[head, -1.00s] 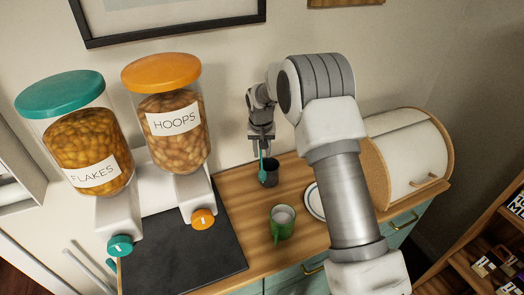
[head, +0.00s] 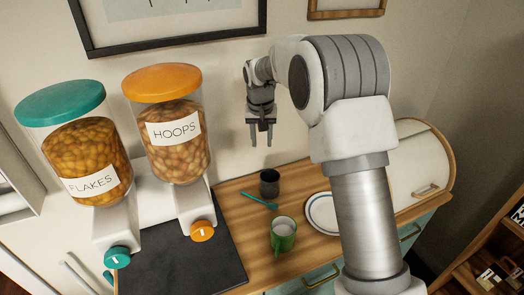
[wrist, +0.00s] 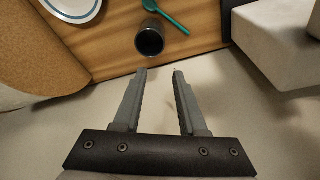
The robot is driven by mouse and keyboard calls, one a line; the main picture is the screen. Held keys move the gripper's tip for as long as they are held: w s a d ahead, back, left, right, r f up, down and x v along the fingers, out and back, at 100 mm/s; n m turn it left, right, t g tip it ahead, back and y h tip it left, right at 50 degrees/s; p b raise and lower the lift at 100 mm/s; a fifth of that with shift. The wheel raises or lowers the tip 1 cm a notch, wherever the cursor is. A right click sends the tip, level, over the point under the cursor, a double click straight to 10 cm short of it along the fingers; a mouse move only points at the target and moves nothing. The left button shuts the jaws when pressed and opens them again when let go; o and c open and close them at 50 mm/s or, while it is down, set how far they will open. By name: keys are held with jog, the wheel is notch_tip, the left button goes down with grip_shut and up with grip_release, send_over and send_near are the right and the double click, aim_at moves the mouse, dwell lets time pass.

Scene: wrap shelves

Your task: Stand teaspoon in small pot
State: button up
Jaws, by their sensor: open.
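The teal teaspoon (head: 258,201) lies flat on the wooden counter, outside the pot and to its left in the head view. The small dark pot (head: 269,182) stands upright beside it. In the wrist view the pot (wrist: 150,40) appears above the fingertips, with the spoon (wrist: 168,15) at its right. I cannot tell whether spoon and pot touch. My gripper (head: 261,143) is open and empty, raised above the counter behind the pot; it also shows in the wrist view (wrist: 160,72). The pot's inside looks dark and empty.
A green mug (head: 283,238) and a white plate with a blue rim (head: 322,226) stand in front. Cereal dispensers (head: 180,130) stand left by a black mat (head: 185,265). A bread bin (head: 425,165) is at right. The wall is close behind my gripper.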

jog(key=s+d+r+t, duration=0.1)
jog(key=s+d+r, duration=0.3)
jog(key=s+r, duration=0.35)
jog(key=s+d+r+t, duration=0.1)
jog(key=s+d+r, duration=0.3)
jog(key=s+r, duration=0.35)
jog(key=s+d, duration=0.2)
jog(key=s, duration=0.9)
jog(key=s+d+f+t, duration=0.1)
jog(key=s+d, duration=0.2)
jog(key=s, duration=0.7)
jog(key=shift+s+f, duration=0.3)
jog(key=shift+s, duration=0.1)
jog(key=shift+d, duration=0.1)
